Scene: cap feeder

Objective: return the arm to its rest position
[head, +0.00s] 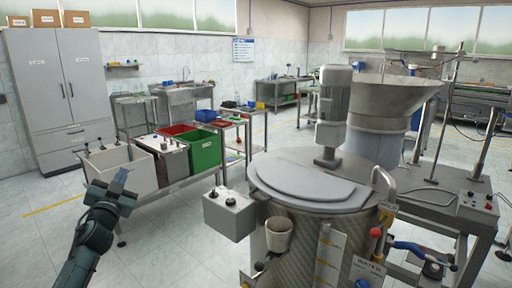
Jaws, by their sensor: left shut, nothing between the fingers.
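My left gripper (119,183) is at the lower left, on a dark arm that comes up from the bottom edge. It is shut and empty, held in the air in front of a grey open bin (122,174). It is clear of the metal vessel to its right. My right gripper is not in view.
A large steel vessel (305,225) with a grey lid (305,185) and motor (333,108) fills the lower right. A control box (230,213) sticks out on its left. A steel bowl (388,95) stands behind it. Red and green bins (203,150) stand beyond my gripper. Floor at left is clear.

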